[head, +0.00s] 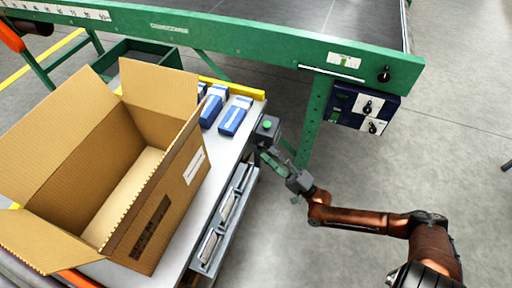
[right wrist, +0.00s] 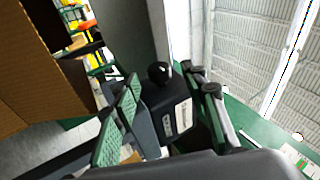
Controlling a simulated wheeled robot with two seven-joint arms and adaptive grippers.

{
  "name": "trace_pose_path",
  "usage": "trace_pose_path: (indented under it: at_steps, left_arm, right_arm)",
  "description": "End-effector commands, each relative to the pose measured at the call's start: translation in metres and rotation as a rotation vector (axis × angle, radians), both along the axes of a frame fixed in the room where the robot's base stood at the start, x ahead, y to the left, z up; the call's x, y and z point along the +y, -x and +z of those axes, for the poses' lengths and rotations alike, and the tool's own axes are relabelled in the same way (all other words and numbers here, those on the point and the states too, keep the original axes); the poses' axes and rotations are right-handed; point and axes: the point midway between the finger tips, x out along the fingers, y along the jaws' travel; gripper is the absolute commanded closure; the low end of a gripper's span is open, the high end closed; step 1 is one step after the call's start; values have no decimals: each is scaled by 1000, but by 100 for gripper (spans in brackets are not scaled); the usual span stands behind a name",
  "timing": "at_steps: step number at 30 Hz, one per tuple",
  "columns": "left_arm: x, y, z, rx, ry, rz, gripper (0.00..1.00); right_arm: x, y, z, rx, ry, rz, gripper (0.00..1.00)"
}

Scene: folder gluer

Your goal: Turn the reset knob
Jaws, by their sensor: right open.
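In the right wrist view a dark box (right wrist: 166,103) with a pale label and a black round knob (right wrist: 159,71) lies between the spread fingers; contact cannot be told. Labels are unreadable, so I cannot tell which is the reset knob. My left gripper is out of view.
A large open cardboard box (head: 185,175) fills the left of the bench. Blue and white cartons (head: 235,116) lie behind it. A yellow strip (head: 232,88) edges the bench's far side. A green conveyor leg (head: 313,118) stands right of the small box. Floor on the right is clear.

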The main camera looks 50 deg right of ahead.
Motion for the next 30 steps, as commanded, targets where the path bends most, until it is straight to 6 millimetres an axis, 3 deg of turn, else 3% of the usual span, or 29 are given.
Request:
trace_pose_path:
  at_steps: [9,20,30]
  left_arm:
    - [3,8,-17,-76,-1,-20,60]
    - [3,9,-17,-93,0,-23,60]
    - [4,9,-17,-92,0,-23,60]
  right_arm:
    - [7,-39,17,2,2,1,60]
    - [9,-46,22,3,3,2,60]
    - [9,-46,22,3,3,2,82]
